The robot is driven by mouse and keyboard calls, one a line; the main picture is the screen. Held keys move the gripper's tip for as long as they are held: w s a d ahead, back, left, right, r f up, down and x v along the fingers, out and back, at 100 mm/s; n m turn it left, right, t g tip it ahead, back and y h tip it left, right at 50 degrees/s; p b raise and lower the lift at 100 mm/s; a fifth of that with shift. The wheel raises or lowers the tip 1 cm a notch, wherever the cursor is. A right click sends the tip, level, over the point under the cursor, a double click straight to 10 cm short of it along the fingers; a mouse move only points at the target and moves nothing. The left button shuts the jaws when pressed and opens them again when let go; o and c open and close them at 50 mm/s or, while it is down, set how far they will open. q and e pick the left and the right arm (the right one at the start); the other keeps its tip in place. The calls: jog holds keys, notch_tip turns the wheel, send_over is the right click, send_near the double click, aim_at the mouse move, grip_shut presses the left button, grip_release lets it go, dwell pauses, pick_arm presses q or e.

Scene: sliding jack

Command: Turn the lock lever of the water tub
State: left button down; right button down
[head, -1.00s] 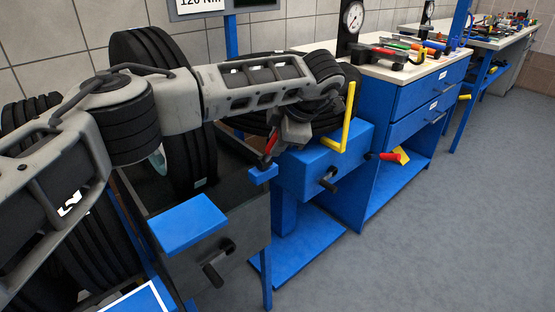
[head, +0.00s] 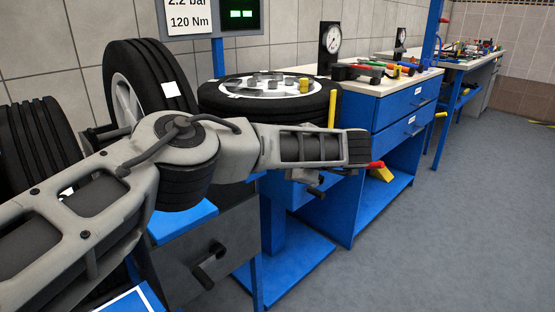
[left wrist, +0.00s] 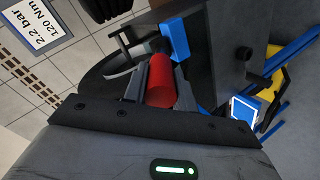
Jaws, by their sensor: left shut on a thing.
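A blue block (left wrist: 175,40) is just beyond the grip. In the head view my left forearm crosses in front of the tub's far end and hides the gripper and the lever. My right gripper is not in view.
A tyre (head: 147,90) stands upright behind my arm. Another tyre (head: 270,100) lies flat on the blue stand. A yellow upright bar (head: 332,110) and a red-tipped lever (head: 375,166) are close to my wrist. A workbench (head: 405,105) is farther right. The floor at right is clear.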

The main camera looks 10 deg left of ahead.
pick_arm(q)
jog(key=shift+f, duration=0.1)
dwell(0.3)
jog(key=c, duration=1.1)
grip_release()
jog(key=shift+d, duration=0.1)
jog(key=p+v, duration=0.1)
jog(key=v, duration=1.5)
jog(key=shift+s+f, duration=0.1)
jog(key=shift+f, duration=0.05)
